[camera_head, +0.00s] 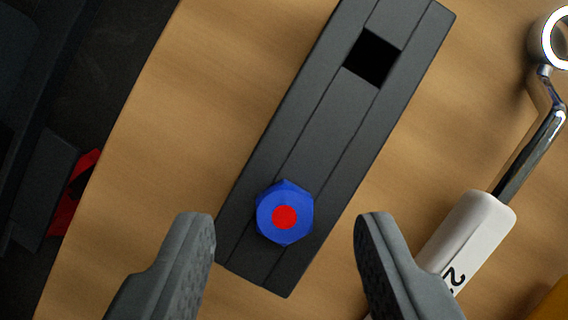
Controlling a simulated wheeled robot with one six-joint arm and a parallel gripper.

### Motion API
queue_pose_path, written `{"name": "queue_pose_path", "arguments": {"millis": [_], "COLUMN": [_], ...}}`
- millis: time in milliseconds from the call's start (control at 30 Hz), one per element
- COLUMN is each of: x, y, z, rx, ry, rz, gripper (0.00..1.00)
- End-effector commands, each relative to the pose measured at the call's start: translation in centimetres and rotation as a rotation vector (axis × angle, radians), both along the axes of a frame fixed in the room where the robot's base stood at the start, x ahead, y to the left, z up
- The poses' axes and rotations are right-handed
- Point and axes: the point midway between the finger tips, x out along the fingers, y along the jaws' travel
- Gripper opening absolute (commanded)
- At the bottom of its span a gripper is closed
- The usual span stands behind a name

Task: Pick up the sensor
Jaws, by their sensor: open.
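The sensor looks to be the blue hexagonal piece (268,236) with a red round centre, seen from above in the head camera view. It sits on the lower end of a dark grey grooved block (312,140). My gripper (285,225) is open, with one grey finger on each side of the blue piece. Neither finger visibly touches it. I cannot tell how far above it the fingertips are.
The dark block has a square black hole near its upper end. A tool with a metal ring and shaft (532,150) and a white handle (470,235) lies at the right, close to my right finger. The wooden surface (190,110) is clear left of the block. A red item (72,195) shows beyond its left edge.

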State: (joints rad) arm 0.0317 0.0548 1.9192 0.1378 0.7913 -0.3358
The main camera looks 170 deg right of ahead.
Motion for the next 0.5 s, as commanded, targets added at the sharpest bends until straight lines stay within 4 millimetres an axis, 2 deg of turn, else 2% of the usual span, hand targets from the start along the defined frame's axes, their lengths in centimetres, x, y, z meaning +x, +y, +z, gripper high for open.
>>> {"name": "queue_pose_path", "arguments": {"millis": [133,367,500], "x": [0.7,0.7,0.7], "y": [0.2,0.2,0.2], "z": [-1.7,-2.1,-2.2], "rx": [0.001,0.0,0.0], "ry": [0.001,0.003,0.005], "rz": [0.0,0.0,0.0], "gripper": [0.45,0.45,0.22]}}
